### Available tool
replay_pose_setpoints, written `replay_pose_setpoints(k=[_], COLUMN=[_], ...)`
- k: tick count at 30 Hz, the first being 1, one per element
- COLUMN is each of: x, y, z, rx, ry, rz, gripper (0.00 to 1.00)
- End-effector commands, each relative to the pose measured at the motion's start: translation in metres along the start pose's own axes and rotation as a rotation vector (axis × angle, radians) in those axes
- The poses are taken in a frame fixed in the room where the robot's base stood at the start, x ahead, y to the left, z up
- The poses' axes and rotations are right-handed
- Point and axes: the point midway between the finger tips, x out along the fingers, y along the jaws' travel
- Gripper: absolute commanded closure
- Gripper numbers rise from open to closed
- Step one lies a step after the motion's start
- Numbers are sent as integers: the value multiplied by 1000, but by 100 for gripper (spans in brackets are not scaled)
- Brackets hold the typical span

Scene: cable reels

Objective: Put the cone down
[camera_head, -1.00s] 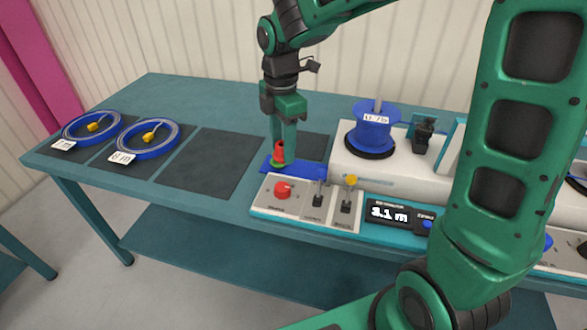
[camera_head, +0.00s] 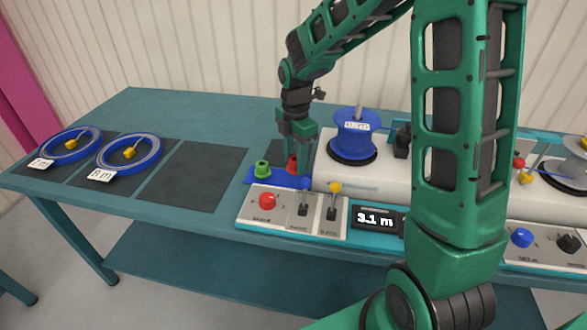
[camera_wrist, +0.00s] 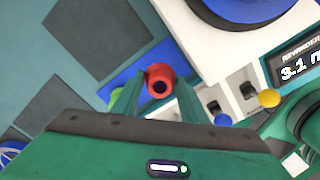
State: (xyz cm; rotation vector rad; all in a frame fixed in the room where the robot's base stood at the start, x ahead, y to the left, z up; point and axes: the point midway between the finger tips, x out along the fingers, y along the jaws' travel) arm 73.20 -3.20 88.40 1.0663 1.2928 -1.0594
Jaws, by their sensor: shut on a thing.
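My gripper (camera_head: 298,165) points down over the blue mat (camera_head: 257,181) on the bench. It is shut on the red cone (camera_head: 291,163), which also shows between the fingers in the wrist view (camera_wrist: 160,74). Whether the red cone's base touches the mat I cannot tell. The green cone (camera_head: 262,169) stands upright and free on the mat, just left of the red one. In the wrist view the green cone (camera_wrist: 115,96) is partly hidden by the left finger.
A pale machine with a blue reel (camera_head: 353,136) stands right of my gripper. A control panel with a red knob (camera_head: 267,201), levers and a "3.1 m" display (camera_head: 376,218) is in front. Two blue cable coils (camera_head: 130,153) lie on dark pads at left. An empty dark pad (camera_head: 188,176) lies between.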

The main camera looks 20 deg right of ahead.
Motion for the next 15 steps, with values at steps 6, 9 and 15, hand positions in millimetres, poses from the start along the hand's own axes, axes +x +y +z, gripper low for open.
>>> replay_pose_setpoints(k=[6,9,15], x=[30,33,33], y=[-1,-1,0], z=[-1,-1,-1], rx=[-1,-1,0], ry=[2,1,1], rz=[-3,-1,-1], gripper=[83,83,83])
